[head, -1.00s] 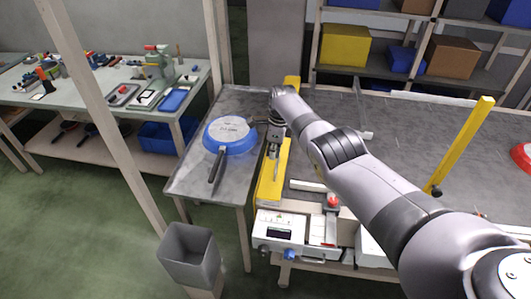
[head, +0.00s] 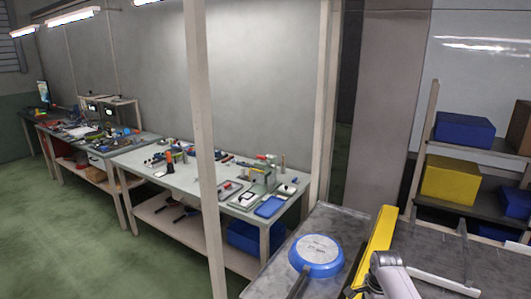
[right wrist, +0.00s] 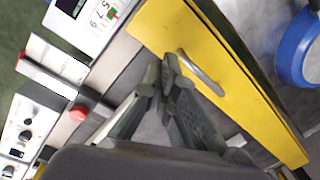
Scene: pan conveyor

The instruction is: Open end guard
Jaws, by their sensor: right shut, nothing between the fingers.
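The end guard (head: 377,245) is a yellow panel at the near end of the grey conveyor, in the lower right of the head view. In the right wrist view the yellow guard (right wrist: 215,45) runs diagonally, with a metal bar handle (right wrist: 203,76) on its face. My right gripper (right wrist: 168,66) is shut and empty. In that view its fingertips appear just left of the handle, over the yellow panel; whether they touch it I cannot tell. In the head view only my right arm shows at the bottom edge. My left gripper is in neither view.
A blue pan (head: 316,256) lies upside down on a grey metal table (head: 345,222) beside the guard. A control box with a red button (right wrist: 78,113) is left of my gripper in the wrist view. A pale post (head: 205,150) stands left. Green floor lies open at left.

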